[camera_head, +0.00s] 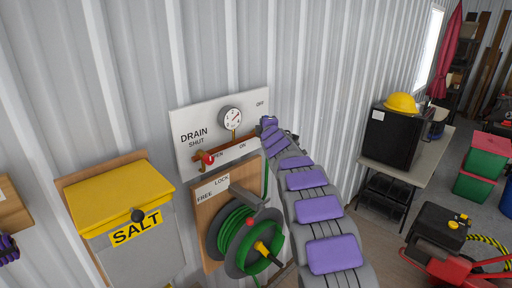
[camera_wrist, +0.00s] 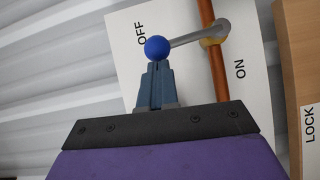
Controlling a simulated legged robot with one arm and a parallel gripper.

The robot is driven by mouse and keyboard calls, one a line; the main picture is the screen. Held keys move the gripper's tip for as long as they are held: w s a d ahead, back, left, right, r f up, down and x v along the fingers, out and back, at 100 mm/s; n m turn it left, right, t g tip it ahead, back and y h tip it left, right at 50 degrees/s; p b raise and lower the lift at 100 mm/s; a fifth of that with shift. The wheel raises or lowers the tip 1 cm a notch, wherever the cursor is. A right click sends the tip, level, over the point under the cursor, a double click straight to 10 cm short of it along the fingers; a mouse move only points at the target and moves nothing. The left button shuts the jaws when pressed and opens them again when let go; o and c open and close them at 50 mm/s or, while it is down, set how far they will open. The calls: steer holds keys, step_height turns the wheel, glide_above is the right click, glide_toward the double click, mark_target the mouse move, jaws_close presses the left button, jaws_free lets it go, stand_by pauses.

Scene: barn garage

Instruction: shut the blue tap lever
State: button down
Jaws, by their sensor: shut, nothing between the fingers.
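The blue tap lever has a blue ball knob (camera_wrist: 157,48) on a grey arm (camera_wrist: 195,37). The arm runs from a brass fitting on the copper pipe (camera_wrist: 217,70). In the wrist view it stands roughly across the pipe, with its knob beside the OFF label. My gripper (camera_wrist: 157,68) is shut and empty, its fingertips right at the knob; I cannot tell whether they touch it. In the head view my gripper (camera_head: 268,122) is at the right end of the white board (camera_head: 205,120), and my arm hides the lever there.
A red-handled drain tap (camera_head: 208,159) and a gauge (camera_head: 231,118) are on the same board. Below is a green hose reel (camera_head: 240,250) with a grey LOCK/FREE lever. A yellow-lidded salt box (camera_head: 120,195) hangs left. A table (camera_head: 430,160) stands right.

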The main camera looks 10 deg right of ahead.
steer(key=shift+w+d+r+p, duration=0.2)
steer(key=shift+d+r+p, duration=0.05)
steer(key=shift+p, duration=0.7)
steer(key=shift+w+d+r+p, duration=0.25)
steer(key=shift+d+p, duration=0.1)
steer(key=shift+p, duration=1.25)
steer(key=shift+s+a, duration=0.1)
